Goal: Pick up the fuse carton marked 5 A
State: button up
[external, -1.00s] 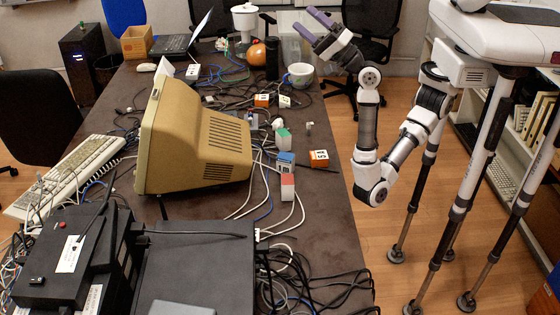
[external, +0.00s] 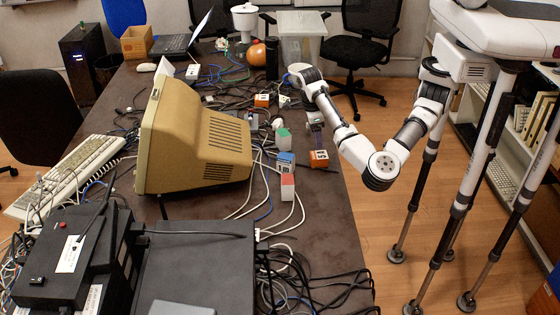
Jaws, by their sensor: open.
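An orange carton (external: 320,159) with a white label lies near the right edge of the table. Its dark marking looks like a 5 and an A, but it is small. My gripper (external: 317,143) points down right at this carton, just behind or above it. Its purple fingers hide part of the carton's far side. The gripper is open, and I cannot tell whether the fingers touch the carton or stand around it.
Left of it stand a green-and-white carton (external: 284,141), a blue carton (external: 286,160) and a red-and-white carton (external: 288,187). Another orange carton (external: 262,100) lies farther back. Loose cables (external: 240,212) cross the table. A beige monitor (external: 195,140) stands left.

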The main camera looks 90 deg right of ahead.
aim_at(319, 155)
jog(key=f, duration=0.3)
jog(key=s+f, duration=0.1)
jog(key=f, duration=0.2)
jog(key=f+p, duration=0.1)
jog(key=f, duration=0.3)
jog(key=shift+s+d, duration=0.25)
jog(key=shift+s, duration=0.05)
jog(key=shift+c, duration=0.3)
jog(key=c, duration=1.1)
jog(key=shift+o, duration=0.2)
jog(key=shift+r, duration=0.1)
